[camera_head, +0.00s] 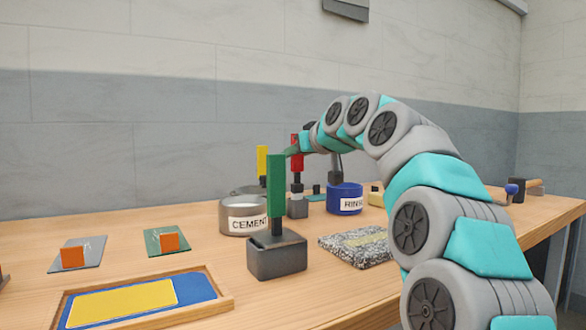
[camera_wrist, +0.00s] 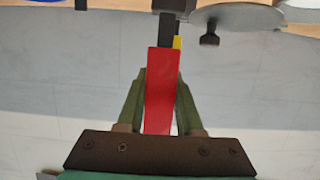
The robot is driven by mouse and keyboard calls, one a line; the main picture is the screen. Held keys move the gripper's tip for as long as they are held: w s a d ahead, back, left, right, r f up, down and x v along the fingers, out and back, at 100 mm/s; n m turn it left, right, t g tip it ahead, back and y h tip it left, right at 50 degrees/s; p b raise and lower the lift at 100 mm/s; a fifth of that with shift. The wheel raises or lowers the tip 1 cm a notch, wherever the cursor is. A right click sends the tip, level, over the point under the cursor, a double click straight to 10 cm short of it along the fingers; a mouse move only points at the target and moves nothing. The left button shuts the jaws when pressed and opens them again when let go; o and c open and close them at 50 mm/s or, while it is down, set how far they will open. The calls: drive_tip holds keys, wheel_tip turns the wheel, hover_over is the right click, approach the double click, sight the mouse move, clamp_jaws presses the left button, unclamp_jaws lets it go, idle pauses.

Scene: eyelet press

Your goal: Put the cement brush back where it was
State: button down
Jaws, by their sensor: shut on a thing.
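My gripper (camera_head: 294,150) has its green fingers closed on the red handle of a brush (camera_head: 297,166). In the wrist view the red handle (camera_wrist: 160,90) lies between both fingers (camera_wrist: 160,75). The red brush is upright, its dark lower part just above or in a small grey block (camera_head: 298,208); I cannot tell which. A green-handled brush (camera_head: 276,180) stands upright in a dark grey block (camera_head: 277,258) in front. A yellow handle (camera_head: 262,160) shows behind the pot labelled CEMENT (camera_head: 243,224). No label shows which brush is the cement brush.
A blue pot labelled RINSE (camera_head: 345,200) stands to the right. A speckled slab (camera_head: 345,250) lies in front of it. Two plates with orange blocks (camera_head: 73,257) (camera_head: 168,242) and a framed blue-yellow tray (camera_head: 150,314) lie at left. A hammer (camera_head: 524,187) lies far right.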

sight(299, 164)
drive_tip(key=shift+f, duration=1.4)
drive_tip(key=shift+f, duration=0.15)
drive_tip(key=shift+f+b, duration=0.15)
drive_tip(key=shift+b, duration=0.15)
drive_tip(key=c, duration=0.6)
unclamp_jaws()
drive_tip(key=shift+o, duration=0.2)
drive_tip(key=shift+r, duration=0.2)
drive_tip(key=shift+r+p, duration=0.15)
drive_tip(key=shift+p, duration=0.15)
drive_tip(key=b+v, duration=0.1)
drive_tip(key=v, duration=1.1)
